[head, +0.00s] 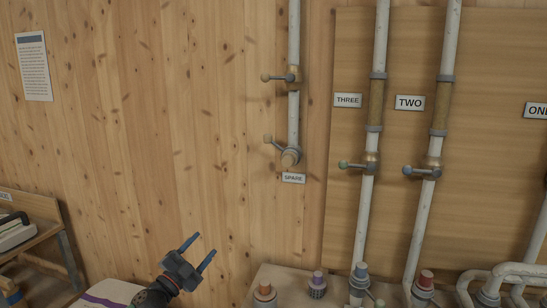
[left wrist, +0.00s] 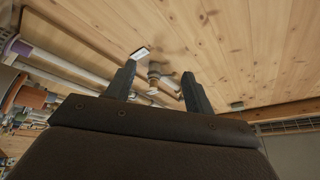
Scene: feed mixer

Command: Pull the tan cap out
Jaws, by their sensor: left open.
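The tan cap (head: 290,157) closes the lower end of the white spare pipe (head: 293,118) on the wood wall, just above the SPARE label (head: 293,178). My right gripper is in no view.
Pipes labelled THREE (head: 348,100) and TWO (head: 409,102) stand to the right with levers. Below are several fittings, with an orange top (head: 264,290), a purple top (head: 317,279) and a red top (head: 426,277). A wooden shelf (head: 30,205) is at left.

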